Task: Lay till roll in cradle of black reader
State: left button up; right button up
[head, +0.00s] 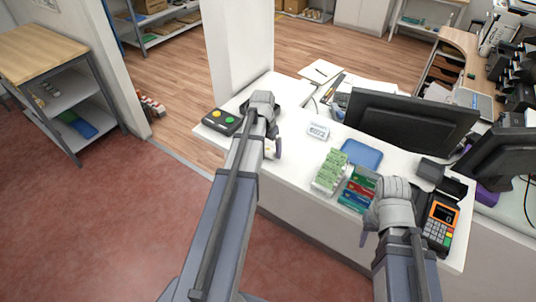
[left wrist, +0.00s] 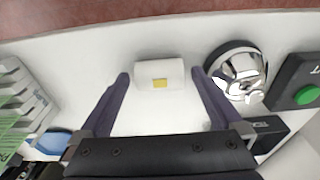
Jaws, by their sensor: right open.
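A white till roll (left wrist: 172,74) with a yellow patch lies on the white counter in the left wrist view. My left gripper (head: 272,150) is open, with one dark finger on each side of the roll and gaps between. In the head view the arm mostly hides the roll. A dark block with lettering (left wrist: 268,127) stands at the right in the left wrist view; I cannot tell whether it is the black reader. A black terminal with an orange face (head: 442,216) stands at the counter's right end. My right gripper (head: 369,237) is open beside it, its fingers partly hidden.
A chrome bell (left wrist: 240,72) stands close right of the left fingers. A button box (head: 222,121) is at the counter's left end. Green-white boxes (head: 331,171), coloured packs (head: 357,188), a blue tray (head: 362,153) and monitors (head: 411,122) occupy the middle and right.

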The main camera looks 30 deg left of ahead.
aim_at(268, 149)
pick_arm(q)
jog(key=c, duration=1.5)
jog(key=shift+o, duration=0.2)
notch_tip(268, 149, up, 10)
jog(key=p, duration=1)
pick_arm(e)
notch_tip(268, 149, up, 10)
